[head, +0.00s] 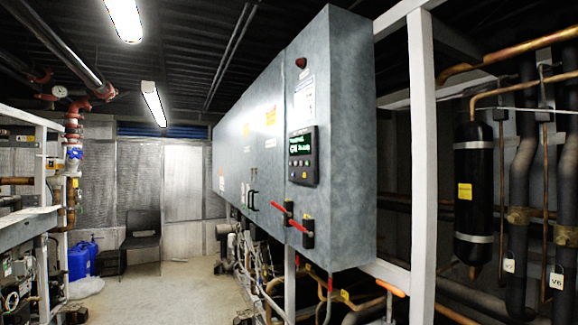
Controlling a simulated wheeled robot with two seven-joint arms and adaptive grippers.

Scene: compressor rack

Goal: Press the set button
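A small black control panel (303,156) with a lit green display is set in the front face of the large grey cabinet (346,150). Small buttons show around and below its display, but their labels are too small to read, so I cannot tell which is the set button. Neither of my grippers shows in the head view.
A white upright post (421,170) and dark pipes (521,180) stand to the right. The concrete floor (170,290) is clear to the left, with a black chair (141,236) and blue containers (80,260) farther back.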

